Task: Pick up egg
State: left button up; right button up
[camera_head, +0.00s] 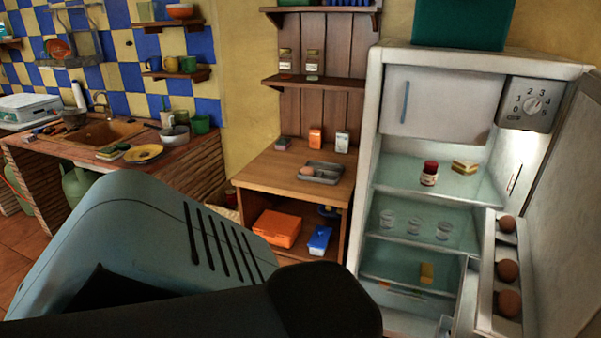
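Three brown eggs sit in a row in the fridge door rack: a far one (507,224), a middle one (507,270) and a near one (508,302). Another rounded, egg-like thing (306,171) lies in a grey tray (323,176) on the wooden cabinet. The fridge (376,150) stands open at the right, its door swung to the right. A large blue-grey and black arm part of mine fills the lower left foreground. Neither gripper's fingers show.
The wooden cabinet (270,178) holds small boxes on top and an orange box (277,228) and a blue box (319,240) below. Fridge shelves hold a red jar (429,174) and several glasses. A sink counter (175,146) stands at the left.

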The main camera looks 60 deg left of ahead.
aim_at(307, 171)
jog(key=u, duration=2.05)
jog(key=i+j+z, duration=0.35)
jog(key=i+z, duration=0.15)
jog(key=i, duration=0.2)
jog(key=i+j+z, duration=0.45)
jog(key=i+j, duration=0.1)
jog(key=i, duration=0.05)
